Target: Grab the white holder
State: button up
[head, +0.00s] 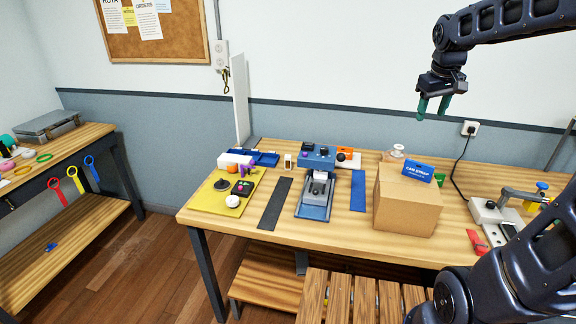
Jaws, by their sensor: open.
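I cannot tell for sure which thing is the white holder. A low white block (234,160) lies at the back left of the table, beside a blue tray (266,158). A white spool-like thing (397,151) is at the back, behind the cardboard box. My gripper (432,108) has green fingers pointing down. It is open and empty, high above the right half of the table, apart from all of these.
The wooden table (245,226) carries a cardboard box (408,203), a blue-grey press (317,185), dark and blue strips, and a yellow mat (212,199). A tall white panel (240,98) stands behind.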

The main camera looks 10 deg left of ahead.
jog(key=w+a+f+n+g, duration=0.1)
jog(key=w+a+n, duration=0.3)
jog(key=w+a, duration=0.8)
jog(key=n+g+h, duration=0.1)
jog(key=n+h, duration=0.3)
jog(key=n, duration=0.7)
send_near(287, 156)
notch_tip(287, 156, down, 3)
jog(key=x, duration=0.5)
jog(key=d+x, duration=0.1)
jog(key=x, duration=0.4)
jog(key=shift+w+r, duration=0.2)
jog(key=shift+c, duration=0.4)
jog(key=c, duration=1)
